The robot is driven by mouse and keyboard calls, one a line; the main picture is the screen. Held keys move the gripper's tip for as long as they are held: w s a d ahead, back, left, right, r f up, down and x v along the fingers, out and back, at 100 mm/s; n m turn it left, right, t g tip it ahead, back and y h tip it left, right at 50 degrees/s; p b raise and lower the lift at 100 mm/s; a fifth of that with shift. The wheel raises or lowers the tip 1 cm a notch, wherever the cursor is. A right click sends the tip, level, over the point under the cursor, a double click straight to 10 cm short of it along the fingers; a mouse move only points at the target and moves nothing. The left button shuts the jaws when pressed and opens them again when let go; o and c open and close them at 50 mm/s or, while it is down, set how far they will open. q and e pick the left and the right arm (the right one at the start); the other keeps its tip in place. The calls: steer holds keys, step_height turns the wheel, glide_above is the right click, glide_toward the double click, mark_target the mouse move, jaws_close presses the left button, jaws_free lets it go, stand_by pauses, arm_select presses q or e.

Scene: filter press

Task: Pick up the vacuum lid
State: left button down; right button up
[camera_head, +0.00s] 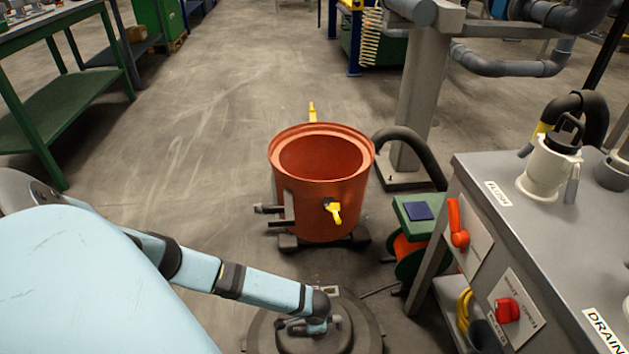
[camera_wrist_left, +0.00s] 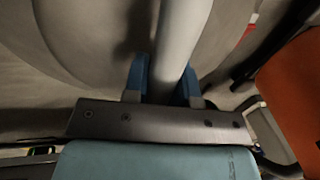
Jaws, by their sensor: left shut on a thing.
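The vacuum lid (camera_head: 262,335) is a dark round disc at the bottom edge of the head view, partly cut off. My left arm reaches in from the left, and my left gripper (camera_head: 318,322) is over the lid's middle. In the left wrist view the blue fingers of my left gripper (camera_wrist_left: 165,80) are shut on a thick grey bar, the lid's handle (camera_wrist_left: 182,35). The lid's broad round surface (camera_wrist_left: 85,35) lies behind it. I cannot tell whether the lid is clear of the floor. My right gripper is not in view.
An open orange drum (camera_head: 310,205) with yellow handles stands just beyond the lid, a dark hose at its right. A green cable reel (camera_head: 418,212) and a grey control bench (camera_head: 535,235) are on the right. A green workbench (camera_head: 60,110) is at the left. Floor beyond the drum is clear.

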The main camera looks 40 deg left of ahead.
arm_select(q)
step_height(320, 180, up, 6)
steer(key=shift+w+f+p, duration=0.1)
steer(key=shift+f+p, duration=0.05)
steer(key=shift+p, duration=0.9)
step_height(320, 180, up, 11)
steer(key=p, duration=0.6)
steer(key=shift+p, duration=0.4)
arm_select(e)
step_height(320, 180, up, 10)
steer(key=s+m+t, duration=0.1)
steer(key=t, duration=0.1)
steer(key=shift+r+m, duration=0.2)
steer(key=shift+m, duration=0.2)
arm_select(q)
steer(key=shift+f, duration=0.15)
